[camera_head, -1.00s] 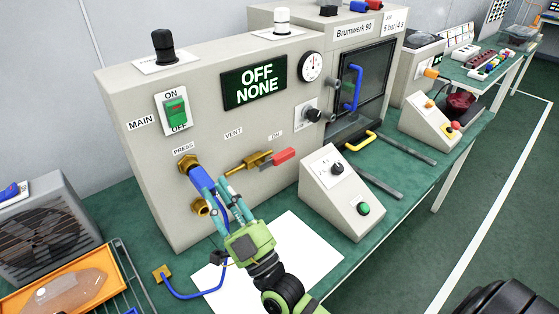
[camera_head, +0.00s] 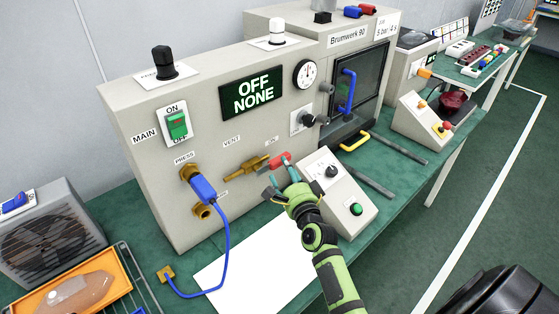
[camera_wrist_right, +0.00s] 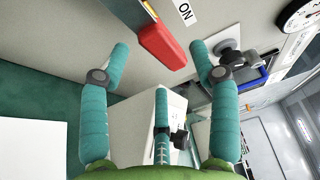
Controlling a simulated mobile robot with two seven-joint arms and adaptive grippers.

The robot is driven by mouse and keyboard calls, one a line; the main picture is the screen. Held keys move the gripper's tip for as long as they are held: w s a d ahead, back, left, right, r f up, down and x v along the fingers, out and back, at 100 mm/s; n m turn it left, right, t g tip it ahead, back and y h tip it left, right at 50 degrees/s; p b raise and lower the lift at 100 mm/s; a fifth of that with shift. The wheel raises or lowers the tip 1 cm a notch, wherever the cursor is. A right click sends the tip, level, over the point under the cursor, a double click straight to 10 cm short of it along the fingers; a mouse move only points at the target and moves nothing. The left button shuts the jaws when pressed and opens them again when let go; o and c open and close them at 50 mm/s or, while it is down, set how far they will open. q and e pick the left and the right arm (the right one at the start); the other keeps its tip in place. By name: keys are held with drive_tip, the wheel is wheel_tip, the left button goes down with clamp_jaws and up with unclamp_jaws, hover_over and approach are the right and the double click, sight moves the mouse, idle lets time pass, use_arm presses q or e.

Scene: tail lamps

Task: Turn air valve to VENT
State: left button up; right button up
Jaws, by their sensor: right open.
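The air valve (camera_head: 248,168) is a brass fitting on the front of the beige machine, with a red handle (camera_head: 279,160). The handle points right, to the ON label, away from the VENT label (camera_head: 232,142) at upper left. My right gripper (camera_head: 282,184) is open just in front of the handle. In the right wrist view the red handle (camera_wrist_right: 162,47) shows between the spread teal fingertips, with gaps on both sides; I see no contact. My left gripper is not in view.
A blue plug (camera_head: 203,188) with a looping hose sits at the brass PRESS port, left of the valve. A sloped control box (camera_head: 352,185) stands close right of my gripper. The display (camera_head: 253,91) reads OFF NONE. A white sheet (camera_head: 250,265) lies below.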

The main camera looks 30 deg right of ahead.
sight(281, 166)
drive_tip(key=w, duration=0.3)
drive_tip(key=w+d, duration=0.1)
drive_tip(key=w, duration=0.1)
drive_tip(key=shift+s, duration=0.1)
clamp_jaws()
